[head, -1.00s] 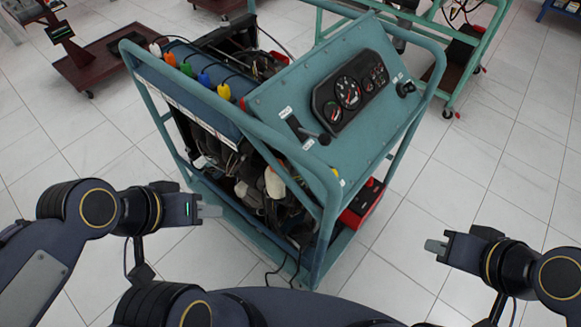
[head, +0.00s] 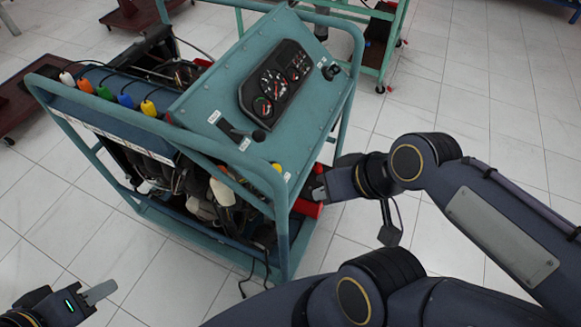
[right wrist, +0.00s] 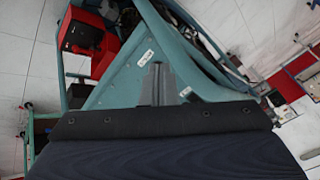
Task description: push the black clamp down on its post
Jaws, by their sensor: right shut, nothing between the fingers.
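The red battery (head: 307,209) sits low at the right side of the engine trainer, mostly hidden behind my right gripper (head: 318,190) in the head view. It also shows at the upper left of the right wrist view (right wrist: 106,58), with dark parts on it. I cannot make out the black clamp or its post clearly in either view. My right gripper is shut and empty, in front of the battery in the head view; its fingers show at the middle of the wrist view (right wrist: 157,84). My left gripper (head: 99,292) is at the lower left, away from the trainer; its jaw opening cannot be seen.
The trainer's teal frame (head: 283,215) and sloping gauge panel (head: 222,97) stand beside my right gripper. Cables (head: 250,278) lie on the floor in front.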

